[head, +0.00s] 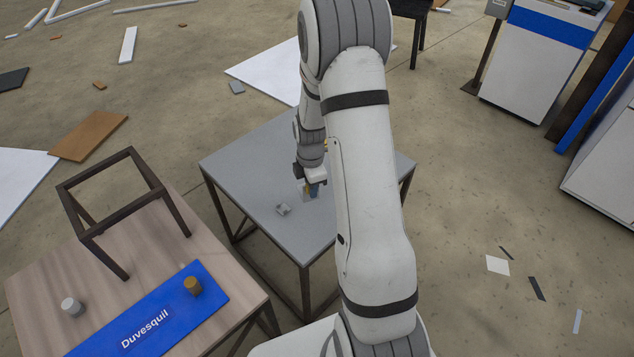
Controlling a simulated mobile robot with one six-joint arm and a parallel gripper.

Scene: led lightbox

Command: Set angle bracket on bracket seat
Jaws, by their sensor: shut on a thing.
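My gripper (311,190) is low over the grey table, on the left of my forearm. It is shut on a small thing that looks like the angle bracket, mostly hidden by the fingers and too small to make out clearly. A small light-grey piece (283,209) lies on the table just left of and nearer than my gripper. It looks like the bracket seat, but its shape is hard to read. The gripper and this piece appear a short gap apart. I cannot tell how high the held thing is above the table.
The grey table (245,165) is otherwise bare where visible; my arm hides its right part. A wooden table (120,290) at lower left bears a dark open frame (88,235), a blue panel (150,320), a white cylinder (71,307) and a brown cylinder (193,286).

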